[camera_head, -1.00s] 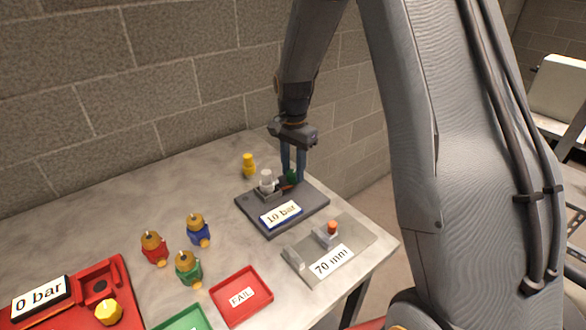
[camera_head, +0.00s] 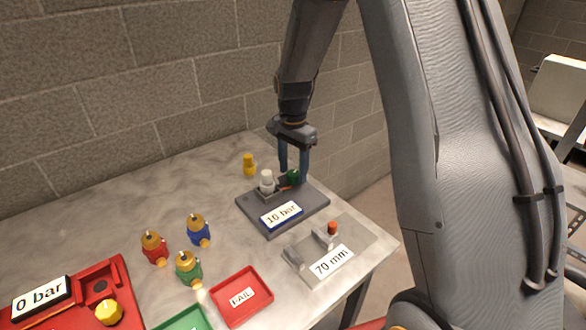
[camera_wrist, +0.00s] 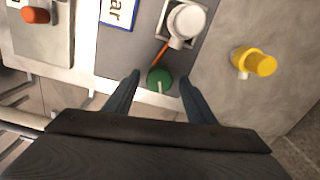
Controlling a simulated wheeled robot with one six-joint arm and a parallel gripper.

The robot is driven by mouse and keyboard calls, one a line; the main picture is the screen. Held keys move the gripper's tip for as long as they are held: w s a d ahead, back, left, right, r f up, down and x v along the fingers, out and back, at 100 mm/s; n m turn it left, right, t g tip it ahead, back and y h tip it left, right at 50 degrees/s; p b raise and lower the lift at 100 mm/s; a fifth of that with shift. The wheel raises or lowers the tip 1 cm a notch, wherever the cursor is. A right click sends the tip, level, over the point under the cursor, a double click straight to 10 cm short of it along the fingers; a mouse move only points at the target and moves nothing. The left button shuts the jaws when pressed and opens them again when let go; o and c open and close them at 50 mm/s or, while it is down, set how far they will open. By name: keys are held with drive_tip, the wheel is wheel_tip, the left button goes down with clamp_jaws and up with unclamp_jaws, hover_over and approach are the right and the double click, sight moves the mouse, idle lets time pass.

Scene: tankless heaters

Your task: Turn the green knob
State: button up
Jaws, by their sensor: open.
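The green knob (camera_head: 292,177) stands on the dark grey plate (camera_head: 300,206) marked "10 bar", beside a white fitting (camera_head: 267,181). My gripper (camera_head: 294,178) points down over the knob with its jaws apart. In the wrist view the green knob (camera_wrist: 159,79) lies between the two open fingertips (camera_wrist: 159,76), with a gap on each side. A pale line marks its top, and an orange-red pointer (camera_wrist: 160,53) reaches from it towards the white fitting (camera_wrist: 182,25). The exact height of the fingertips relative to the knob is hard to tell.
A yellow fitting (camera_head: 249,165) stands behind the plate. A "70 mm" gauge (camera_head: 329,255) with an orange button is at the front right. Red, blue and green valves (camera_head: 188,268), a red FAIL tray (camera_head: 241,297) and a red "0 bar" station (camera_head: 118,278) are to the left.

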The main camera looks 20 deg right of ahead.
sight(293, 173)
drive_tip(key=shift+r, duration=0.1)
wheel_tip(293, 173, up, 8)
drive_tip(key=shift+f+b, duration=0.15)
drive_tip(key=shift+b, duration=0.95)
drive_tip(key=s+f+n, duration=0.2)
drive_tip(key=s+n, duration=0.4)
drive_tip(key=s, duration=0.5)
drive_tip(key=s+f+n+t, duration=0.1)
drive_tip(key=s+n, duration=0.4)
drive_tip(key=s, duration=0.6)
drive_tip(key=shift+s+d+f+n, duration=0.15)
drive_tip(key=shift+f+n, duration=0.25)
drive_tip(key=shift+f, duration=0.3)
